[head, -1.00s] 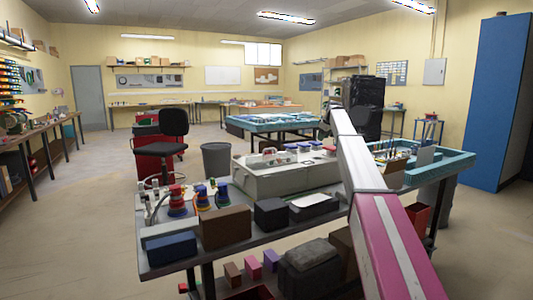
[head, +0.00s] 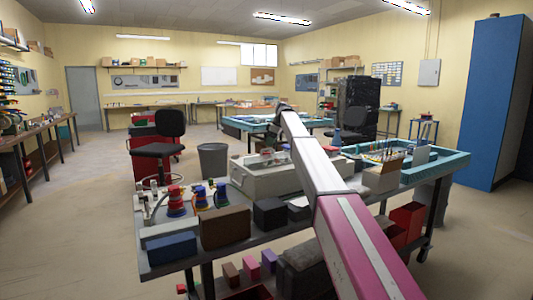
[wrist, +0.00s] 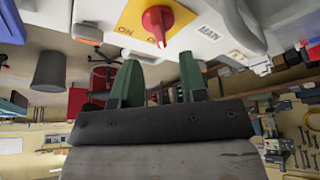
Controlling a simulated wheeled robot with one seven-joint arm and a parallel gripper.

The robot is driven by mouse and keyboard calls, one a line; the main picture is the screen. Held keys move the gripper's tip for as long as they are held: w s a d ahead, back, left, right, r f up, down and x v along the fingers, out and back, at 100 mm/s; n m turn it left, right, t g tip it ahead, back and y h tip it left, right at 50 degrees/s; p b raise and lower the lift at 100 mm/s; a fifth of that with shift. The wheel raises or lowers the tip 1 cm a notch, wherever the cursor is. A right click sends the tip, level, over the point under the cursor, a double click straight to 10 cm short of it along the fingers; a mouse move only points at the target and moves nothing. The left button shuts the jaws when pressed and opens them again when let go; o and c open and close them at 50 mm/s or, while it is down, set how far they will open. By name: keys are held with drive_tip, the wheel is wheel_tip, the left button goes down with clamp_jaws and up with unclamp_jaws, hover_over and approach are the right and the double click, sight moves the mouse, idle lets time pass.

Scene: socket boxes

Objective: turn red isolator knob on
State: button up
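The red isolator knob (wrist: 157,22) shows in the wrist view at the top, on a yellow plate (wrist: 133,14) with "ON" lettering. The plate sits on a white panel (wrist: 200,40) marked "MAIN". My gripper (wrist: 159,82) is open, its two green fingers apart and nothing visible between them. The knob appears beyond the fingertips, apart from them. In the head view my arm reaches over the bench to the grey socket box (head: 262,180). The knob cannot be made out there, and my arm hides part of the box.
Red and blue stacked plugs (head: 199,198), a brown box (head: 226,227) and a dark box (head: 270,214) stand on the near bench. A teal-edged table (head: 440,170) is at right. A black chair (head: 171,124) and a grey bin (head: 213,160) stand behind. Open floor lies at left.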

drive_tip(key=x, duration=0.6)
drive_tip(key=shift+f, duration=0.1)
clamp_jaws()
